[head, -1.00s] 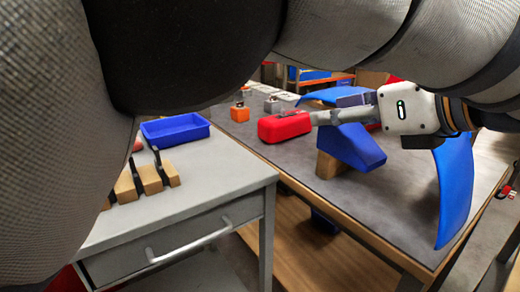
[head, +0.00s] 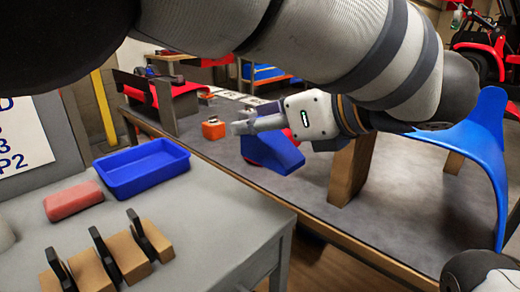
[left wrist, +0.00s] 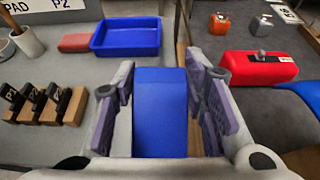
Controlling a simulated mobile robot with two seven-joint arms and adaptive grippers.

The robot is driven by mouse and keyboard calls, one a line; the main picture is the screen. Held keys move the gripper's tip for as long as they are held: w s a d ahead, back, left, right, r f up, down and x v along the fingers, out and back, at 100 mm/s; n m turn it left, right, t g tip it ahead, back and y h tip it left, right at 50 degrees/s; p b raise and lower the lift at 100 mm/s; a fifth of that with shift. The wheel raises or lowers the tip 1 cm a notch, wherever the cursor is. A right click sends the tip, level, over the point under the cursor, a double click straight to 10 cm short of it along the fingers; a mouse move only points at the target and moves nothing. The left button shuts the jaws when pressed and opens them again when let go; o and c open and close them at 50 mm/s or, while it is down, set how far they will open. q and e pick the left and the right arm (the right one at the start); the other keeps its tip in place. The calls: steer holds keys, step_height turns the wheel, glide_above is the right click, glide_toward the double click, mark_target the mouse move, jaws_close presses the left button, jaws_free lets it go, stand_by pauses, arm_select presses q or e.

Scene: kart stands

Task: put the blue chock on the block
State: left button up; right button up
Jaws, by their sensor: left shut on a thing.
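The blue chock (head: 275,152) is a wedge hanging below my left gripper (head: 245,126) in the head view. In the left wrist view the blue chock (left wrist: 160,112) sits between the two finger pads of my left gripper (left wrist: 160,85), which is shut on it. A pale wooden block (head: 350,170) stands on the grey table to the right of the chock, apart from it. Part of its top is hidden by my arm. Another wooden block (head: 453,162) shows farther right. My right gripper is not in view.
A red case (left wrist: 258,68) lies on the table close to the chock, near an orange weight (head: 213,129). A curved blue panel (head: 478,140) stands at right. The grey cabinet holds a blue tray (head: 143,168), a red brick (head: 72,200) and several wooden pieces with black plates.

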arm_select(q)
steer(key=a+f, duration=0.5)
steer(key=a, duration=0.2)
steer(key=w+a+f, duration=0.1)
steer(key=a+f, duration=0.2)
steer(key=a, duration=0.1)
steer(key=shift+w+f, duration=0.1)
steer(key=shift+f, duration=0.2)
step_height(320, 180, down, 3)
steer(key=shift+f, duration=0.1)
steer(key=o, duration=1.2)
